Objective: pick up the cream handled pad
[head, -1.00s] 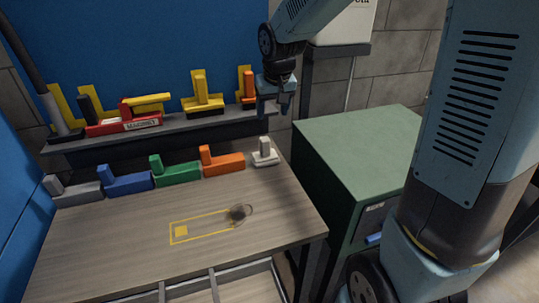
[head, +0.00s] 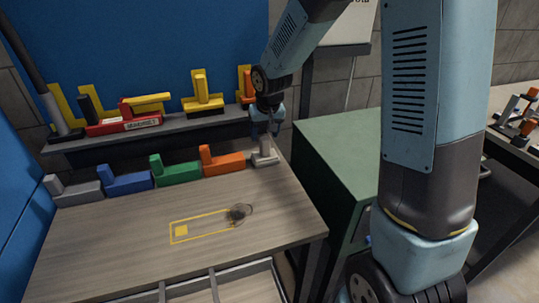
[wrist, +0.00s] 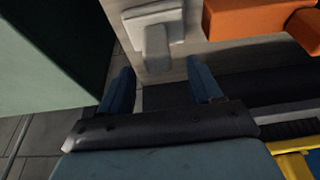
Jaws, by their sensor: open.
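The cream handled pad (head: 265,158) stands at the back right corner of the wooden bench, with its upright handle partly hidden by my gripper in the head view. My gripper (head: 268,132) is right above or just behind it, pointing down. In the wrist view the cream pad (wrist: 157,38) lies beyond the two blue fingers of my gripper (wrist: 162,88). The fingers are apart with nothing between them. The pad's handle is near the gap but not visibly between the fingers.
An orange handled block (head: 222,160) stands just left of the pad, with green (head: 175,168), blue (head: 124,180) and grey (head: 72,190) ones further left. A shelf (head: 165,134) runs behind. A green cabinet (head: 345,150) is at the right. The bench front (head: 120,235) is mostly clear.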

